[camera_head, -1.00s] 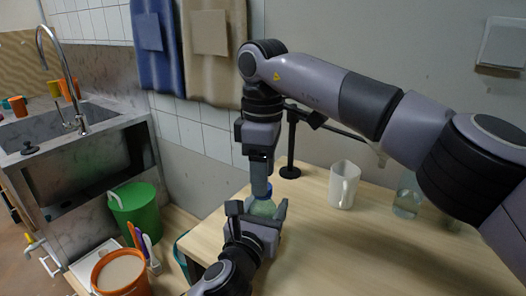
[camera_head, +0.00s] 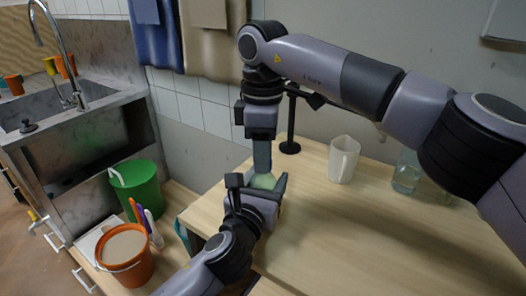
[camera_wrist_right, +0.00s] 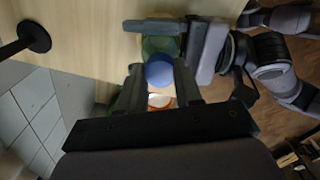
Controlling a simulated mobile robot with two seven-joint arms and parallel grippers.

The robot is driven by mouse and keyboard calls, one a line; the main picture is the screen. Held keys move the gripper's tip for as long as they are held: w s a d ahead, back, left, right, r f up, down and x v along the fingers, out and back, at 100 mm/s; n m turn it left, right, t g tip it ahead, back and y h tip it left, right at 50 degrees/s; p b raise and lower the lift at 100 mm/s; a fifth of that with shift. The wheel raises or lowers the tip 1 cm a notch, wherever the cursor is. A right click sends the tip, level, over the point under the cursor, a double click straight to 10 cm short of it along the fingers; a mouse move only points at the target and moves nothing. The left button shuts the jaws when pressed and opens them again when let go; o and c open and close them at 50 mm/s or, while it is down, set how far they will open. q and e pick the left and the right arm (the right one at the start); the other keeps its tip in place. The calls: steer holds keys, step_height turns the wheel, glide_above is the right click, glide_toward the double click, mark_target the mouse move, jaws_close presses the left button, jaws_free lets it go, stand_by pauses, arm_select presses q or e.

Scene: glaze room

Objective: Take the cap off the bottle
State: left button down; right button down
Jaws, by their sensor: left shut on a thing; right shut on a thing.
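The bottle (camera_head: 263,182) is translucent green and stands above the near-left corner of the table in my left gripper (camera_head: 257,190). That gripper comes from below and is shut on the bottle's body, which also shows in the right wrist view (camera_wrist_right: 158,46). My right gripper (camera_head: 262,168) reaches down from above. In the right wrist view its fingers (camera_wrist_right: 160,82) are shut on the round blue cap (camera_wrist_right: 159,71), which lies in front of the bottle. In the head view the right fingers hide the cap. I cannot tell whether cap and bottle touch.
A black stand (camera_head: 290,146) is behind the grippers. A green bucket (camera_head: 138,187) and an orange bucket (camera_head: 125,255) are left of the table. The table's middle is clear.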

steer(key=n, duration=0.7)
steer(key=shift+n, duration=0.3)
steer(key=n, duration=0.6)
steer(key=shift+r, duration=0.1)
steer(key=n, duration=0.4)
steer(key=shift+n, duration=0.3)
steer(key=n, duration=1.6)
steer(key=shift+n, duration=0.3)
steer(key=n, duration=1.8)
steer(key=shift+r, duration=0.1)
steer(key=shift+r, duration=0.2)
